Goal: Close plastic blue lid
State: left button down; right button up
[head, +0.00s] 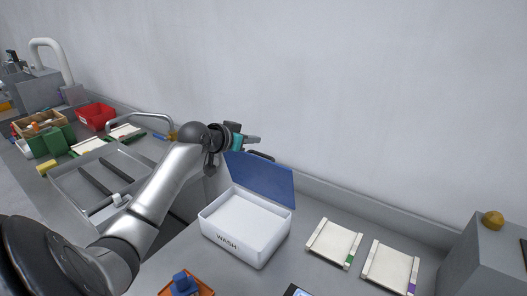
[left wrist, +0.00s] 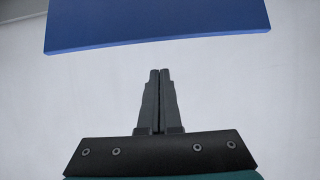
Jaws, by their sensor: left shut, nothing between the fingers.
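The blue plastic lid (head: 262,180) stands open and tilted up at the back edge of the white box (head: 240,246), which is marked WASH and looks empty inside. My left gripper (head: 254,146) is at the lid's upper left edge, close above or behind it; I cannot tell if they touch. In the left wrist view the lid (left wrist: 160,22) spans the top of the picture, beyond the fingertips. The left gripper (left wrist: 160,72) is shut with nothing between its fingers. My right gripper is not in view.
Two white trays, one with a green mark (head: 333,243) and one with a purple mark (head: 388,268), lie right of the box. An orange tray with a blue object (head: 183,283) is in front. The wall is close behind.

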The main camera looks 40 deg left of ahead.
aim_at(261, 155)
pick_arm(q)
jog(key=shift+w+f+p, duration=0.1)
jog(key=shift+w+f, duration=0.5)
jog(key=shift+f, duration=0.25)
jog(key=shift+w+f+p, duration=0.15)
jog(key=shift+w+f, duration=0.45)
jog(key=shift+f, duration=0.3)
jog(key=shift+w+f+p, duration=0.1)
jog(key=shift+w+f, duration=0.5)
jog(key=shift+f, duration=0.25)
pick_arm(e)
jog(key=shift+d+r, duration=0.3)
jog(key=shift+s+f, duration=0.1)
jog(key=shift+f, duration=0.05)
